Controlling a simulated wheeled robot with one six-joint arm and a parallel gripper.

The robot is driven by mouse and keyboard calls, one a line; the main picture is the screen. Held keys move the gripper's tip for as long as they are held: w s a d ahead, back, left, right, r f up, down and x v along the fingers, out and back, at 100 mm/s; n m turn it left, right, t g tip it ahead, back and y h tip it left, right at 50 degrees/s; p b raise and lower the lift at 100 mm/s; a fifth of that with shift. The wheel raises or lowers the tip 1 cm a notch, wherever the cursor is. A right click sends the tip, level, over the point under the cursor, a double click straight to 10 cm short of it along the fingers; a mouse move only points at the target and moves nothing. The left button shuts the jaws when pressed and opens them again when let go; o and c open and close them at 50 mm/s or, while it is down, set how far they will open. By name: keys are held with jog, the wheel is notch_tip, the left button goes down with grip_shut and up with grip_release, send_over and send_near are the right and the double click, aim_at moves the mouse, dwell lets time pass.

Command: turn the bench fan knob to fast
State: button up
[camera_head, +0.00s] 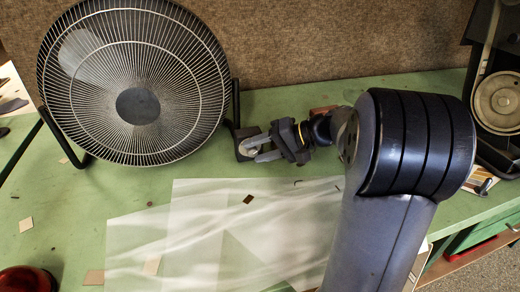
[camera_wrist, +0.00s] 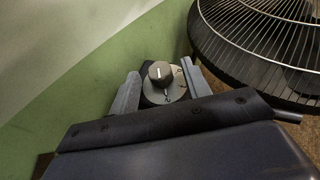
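The bench fan (camera_head: 138,50) stands at the left of the green bench, and part of its cage (camera_wrist: 265,45) shows at the upper right of the wrist view. The dark round fan knob (camera_wrist: 160,73) sits on a pale dial plate (camera_wrist: 176,88) with small marks along its edge. The white line on the knob points up in the wrist view. My gripper (camera_wrist: 160,78) is open, with one finger on each side of the knob and visible gaps between. In the head view my gripper (camera_head: 252,150) is at the small control box (camera_head: 243,134) right of the fan; the knob is hard to make out there.
Translucent sheets (camera_head: 190,240) cover the front middle of the bench, with small scraps lying about. A red dome (camera_head: 27,280) is at the front left. A dark machine with a round metal wheel (camera_head: 498,102) stands at the right. A brown felt panel (camera_head: 330,40) rises behind.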

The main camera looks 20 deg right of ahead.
jog(key=v, duration=1.1)
jog(key=shift+p, duration=0.45)
jog(key=shift+a+f, duration=0.1)
jog(key=b+x, duration=0.1)
jog(key=x, duration=1)
